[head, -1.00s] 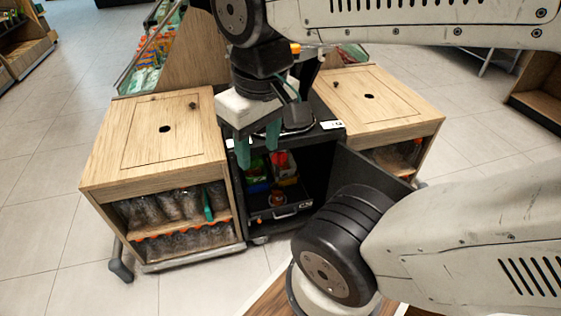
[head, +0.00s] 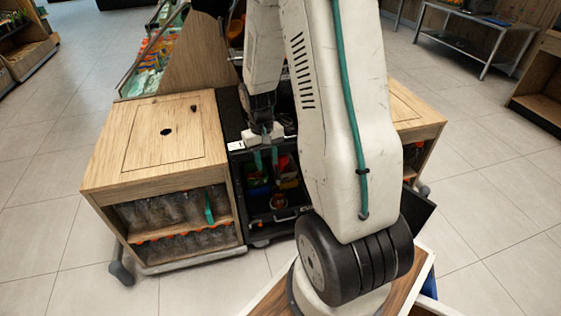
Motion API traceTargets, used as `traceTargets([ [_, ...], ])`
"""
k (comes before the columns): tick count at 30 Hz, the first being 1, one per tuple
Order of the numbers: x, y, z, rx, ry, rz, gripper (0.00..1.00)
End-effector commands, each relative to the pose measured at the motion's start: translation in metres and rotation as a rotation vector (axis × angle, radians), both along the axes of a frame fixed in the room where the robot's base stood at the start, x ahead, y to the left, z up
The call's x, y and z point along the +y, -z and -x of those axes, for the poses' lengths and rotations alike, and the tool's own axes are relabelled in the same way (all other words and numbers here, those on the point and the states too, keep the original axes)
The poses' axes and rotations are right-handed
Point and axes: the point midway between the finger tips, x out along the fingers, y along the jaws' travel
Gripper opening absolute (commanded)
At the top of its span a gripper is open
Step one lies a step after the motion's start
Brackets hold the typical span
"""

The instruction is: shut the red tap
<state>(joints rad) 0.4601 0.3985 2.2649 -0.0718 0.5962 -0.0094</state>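My gripper (head: 266,162) points down in front of the dark middle cabinet (head: 236,190) of the juicer stand. Its two teal fingers are apart, with nothing seen between them. A red item (head: 284,164) shows just right of the fingers, inside the cabinet opening; I cannot tell whether it is the red tap. I cannot tell whether my fingers touch anything. My arm hides the upper part of the juicer and the cabinet's right side.
A wooden counter (head: 115,140) with bagged bottles below stands on the left, another (head: 412,112) on the right. A small reddish cup-like item (head: 278,202) sits low in the cabinet. The dark cabinet door (head: 421,212) hangs open at right. The floor is clear at left.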

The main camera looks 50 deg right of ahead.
Motion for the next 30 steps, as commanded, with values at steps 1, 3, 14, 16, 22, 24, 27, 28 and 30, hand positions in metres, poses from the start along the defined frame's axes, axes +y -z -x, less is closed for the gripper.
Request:
traceTargets([
  [1,-0.014,0.026,-0.005,-0.012,0.017,0.004,0.35],
  [3,-0.032,0.059,-0.015,-0.049,0.033,0.019,0.35],
  [14,-0.116,0.236,-0.041,-0.312,0.107,0.131,0.35],
  [16,-0.130,0.269,-0.042,-0.379,0.119,0.161,0.35],
  [22,-0.160,0.351,-0.042,-0.622,0.151,0.277,0.35],
  [24,-0.168,0.373,-0.042,-0.733,0.158,0.332,0.35],
  [27,-0.179,0.386,-0.047,-0.920,0.159,0.428,0.35],
  [28,-0.182,0.384,-0.051,-0.979,0.156,0.458,0.35],
  [30,-0.189,0.370,-0.064,-1.121,0.141,0.529,0.35],
])
